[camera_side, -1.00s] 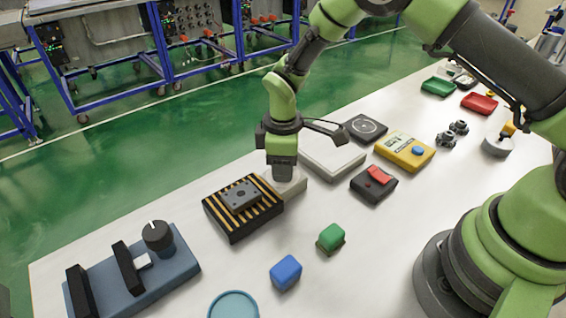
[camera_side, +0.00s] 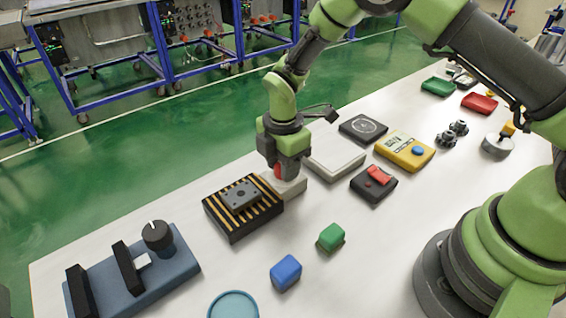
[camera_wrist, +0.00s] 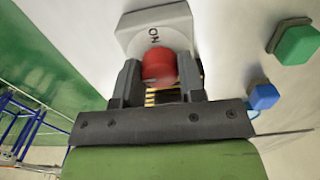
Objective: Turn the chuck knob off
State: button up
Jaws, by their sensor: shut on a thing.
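The red chuck knob (camera_wrist: 158,66) sits on a light grey box (camera_wrist: 160,18) marked "ON". My gripper (camera_wrist: 158,82) is shut on the knob, with one finger on each side of it. In the side view my gripper (camera_side: 283,172) points down over the grey box (camera_side: 290,188), and part of the red knob (camera_side: 278,170) shows between the fingers. The black and yellow striped chuck (camera_side: 228,222) lies just left of the box, with a grey plate (camera_side: 240,195) on top. The knob's pointing direction is hidden.
A blue-grey vise (camera_side: 175,275) with a dark knob stands at the front left. Blue (camera_side: 286,272) and green (camera_side: 331,237) blocks lie in front. A black switch box (camera_side: 373,184) and a white tray (camera_side: 335,163) are to the right.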

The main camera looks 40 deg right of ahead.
dwell(0.3)
jog(key=o, duration=0.9)
jog(key=shift+r, duration=0.1)
notch_tip(320, 180, up, 10)
jog(key=shift+f, duration=0.1)
